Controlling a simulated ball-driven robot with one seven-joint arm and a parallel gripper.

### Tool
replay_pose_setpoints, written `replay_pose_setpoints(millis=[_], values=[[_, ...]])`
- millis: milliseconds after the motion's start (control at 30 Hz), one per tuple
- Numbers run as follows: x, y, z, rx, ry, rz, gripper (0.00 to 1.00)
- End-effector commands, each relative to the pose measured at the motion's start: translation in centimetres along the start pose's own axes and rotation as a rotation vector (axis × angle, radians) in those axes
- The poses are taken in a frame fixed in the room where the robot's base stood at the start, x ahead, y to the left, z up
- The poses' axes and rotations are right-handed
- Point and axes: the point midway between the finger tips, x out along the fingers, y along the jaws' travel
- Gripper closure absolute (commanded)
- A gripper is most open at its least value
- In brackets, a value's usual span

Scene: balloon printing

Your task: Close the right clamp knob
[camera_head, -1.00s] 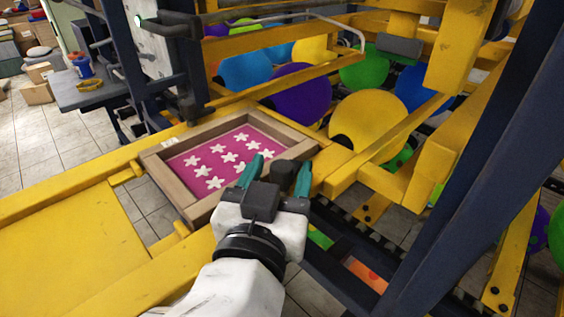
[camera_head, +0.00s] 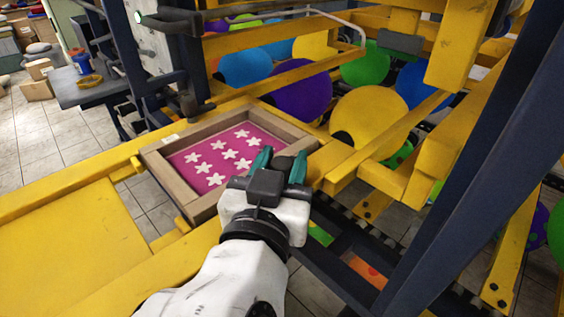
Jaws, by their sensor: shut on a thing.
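A wooden print frame (camera_head: 178,185) with a magenta screen (camera_head: 211,161) of white flower shapes lies on the yellow machine bed. My gripper (camera_head: 281,165) is at the frame's right end, its teal fingers pointing away from the camera. The fingers are closed on a small dark thing between them, at the place of the right clamp knob. The knob is mostly hidden by the fingers and gripper body, so I cannot see its turn angle.
Yellow beams (camera_head: 370,141) and a dark blue post (camera_head: 470,150) stand close to the right of my arm. Several coloured balloons, one yellow (camera_head: 372,118), hang behind the frame. A grey side table (camera_head: 95,90) is at the back left.

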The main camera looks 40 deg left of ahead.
Motion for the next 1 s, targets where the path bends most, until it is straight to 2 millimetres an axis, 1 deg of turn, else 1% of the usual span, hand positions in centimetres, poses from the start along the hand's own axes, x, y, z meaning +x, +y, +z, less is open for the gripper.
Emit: replay_pose_setpoints(millis=[167,333,700,1000], values=[[0.04,0.13,-0.19,-0.003,-0.001,-0.023,0.90],[0.08,0.26,-0.48,-0.004,-0.003,-0.122,0.90],[0.10,0.21,-0.36,-0.005,-0.007,-0.336,0.90],[-0.03,0.00,0.02,0.001,-0.001,-0.399,0.90]])
